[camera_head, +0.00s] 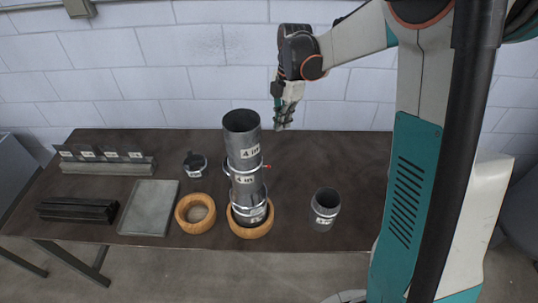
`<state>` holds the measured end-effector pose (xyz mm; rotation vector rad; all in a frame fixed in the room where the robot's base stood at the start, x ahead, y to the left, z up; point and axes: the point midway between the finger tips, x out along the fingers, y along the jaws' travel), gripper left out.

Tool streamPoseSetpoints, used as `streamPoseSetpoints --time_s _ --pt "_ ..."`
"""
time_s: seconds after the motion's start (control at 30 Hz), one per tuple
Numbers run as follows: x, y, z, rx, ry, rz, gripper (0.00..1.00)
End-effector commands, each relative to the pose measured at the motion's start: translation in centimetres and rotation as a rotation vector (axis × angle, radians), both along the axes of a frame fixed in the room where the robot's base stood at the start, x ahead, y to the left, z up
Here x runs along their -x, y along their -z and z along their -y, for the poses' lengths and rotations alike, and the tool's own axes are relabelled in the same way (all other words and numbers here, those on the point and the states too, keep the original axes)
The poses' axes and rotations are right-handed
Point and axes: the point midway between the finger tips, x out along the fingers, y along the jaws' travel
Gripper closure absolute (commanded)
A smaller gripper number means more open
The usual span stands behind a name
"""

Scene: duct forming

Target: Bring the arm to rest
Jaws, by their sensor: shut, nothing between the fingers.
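My gripper (283,122) hangs above the back of the table, fingers pointing down. It is shut and empty. It is just to the right of the top of a tall stacked grey duct (242,170) in the picture. My arm comes in from the right side and bends over the table. The duct stands upright in a wooden ring (251,232), with bright clamp bands around it and labels that appear to read "4 in".
The dark table (345,160) also holds a short grey pipe (325,205), an empty wooden ring (195,213), a small dark part (194,164), a flat grey plate (149,208), dark bars (77,210) and a labelled rack (104,160). The table's back right is clear. A white block wall stands behind.

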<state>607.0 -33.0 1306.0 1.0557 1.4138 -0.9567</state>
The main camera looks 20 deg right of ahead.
Motion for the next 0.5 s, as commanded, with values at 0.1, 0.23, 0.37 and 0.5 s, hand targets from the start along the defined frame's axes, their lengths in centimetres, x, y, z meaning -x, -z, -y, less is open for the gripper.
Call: streamPoseSetpoints --time_s 0.1,0.23,0.37,0.5 --pt "0.0 0.0 0.0 0.0 0.0 0.0 1.0" --pt "0.0 0.0 0.0 0.0 0.0 0.0 1.0" --pt "0.1 0.1 0.0 0.0 0.008 0.002 1.0" --pt "1.2 0.4 -0.3 0.009 0.091 0.023 1.0"
